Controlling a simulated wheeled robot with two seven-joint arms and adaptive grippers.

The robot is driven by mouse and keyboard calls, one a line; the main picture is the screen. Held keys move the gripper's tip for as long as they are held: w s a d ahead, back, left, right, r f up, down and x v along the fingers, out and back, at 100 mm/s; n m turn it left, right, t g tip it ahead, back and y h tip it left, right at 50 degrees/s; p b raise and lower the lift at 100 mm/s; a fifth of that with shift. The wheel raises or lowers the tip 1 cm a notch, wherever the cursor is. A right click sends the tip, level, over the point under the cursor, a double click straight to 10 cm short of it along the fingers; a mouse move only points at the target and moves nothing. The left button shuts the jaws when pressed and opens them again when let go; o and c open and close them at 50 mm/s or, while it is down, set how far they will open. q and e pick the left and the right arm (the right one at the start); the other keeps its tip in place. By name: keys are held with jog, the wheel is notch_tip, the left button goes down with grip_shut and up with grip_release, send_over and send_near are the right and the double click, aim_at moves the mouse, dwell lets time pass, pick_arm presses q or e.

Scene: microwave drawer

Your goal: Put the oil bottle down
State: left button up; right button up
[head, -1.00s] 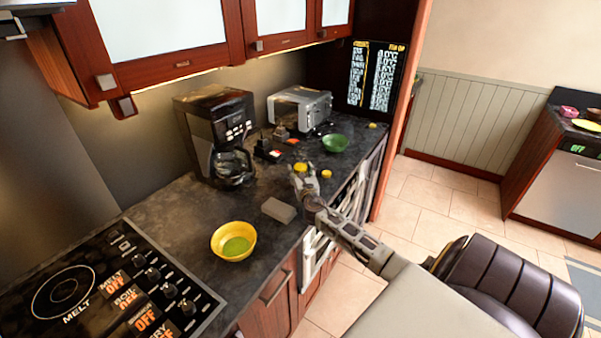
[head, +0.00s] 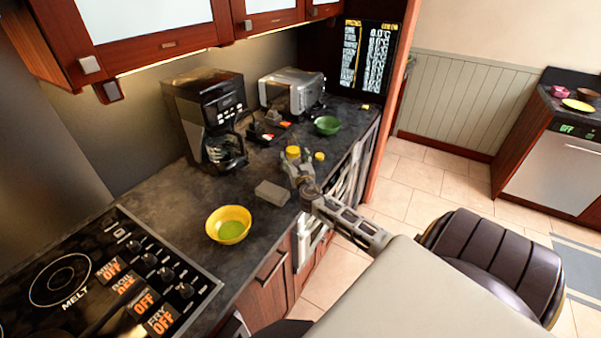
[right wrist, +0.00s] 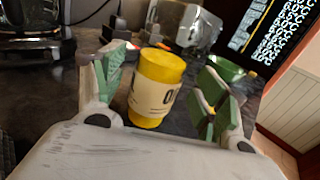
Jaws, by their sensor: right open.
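The oil bottle (right wrist: 157,90) is a short yellow-and-white container with a yellow cap and a label starting with "O". In the right wrist view it stands upright on the dark counter between my right gripper's fingers (right wrist: 162,78). A gap shows on each side of it. In the head view its yellow cap (head: 293,151) shows just beyond the right gripper (head: 298,170), which hides part of its body. The right gripper is open and low over the counter. My left gripper is not clearly seen.
A grey block (head: 272,194) and a yellow bowl (head: 228,225) with green contents lie nearer on the counter. The coffee maker (head: 207,115) and toaster (head: 292,90) stand at the back.

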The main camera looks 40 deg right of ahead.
jog(key=shift+b+v, duration=0.3)
jog(key=shift+v, duration=4.25)
jog(key=shift+s+r, duration=0.1)
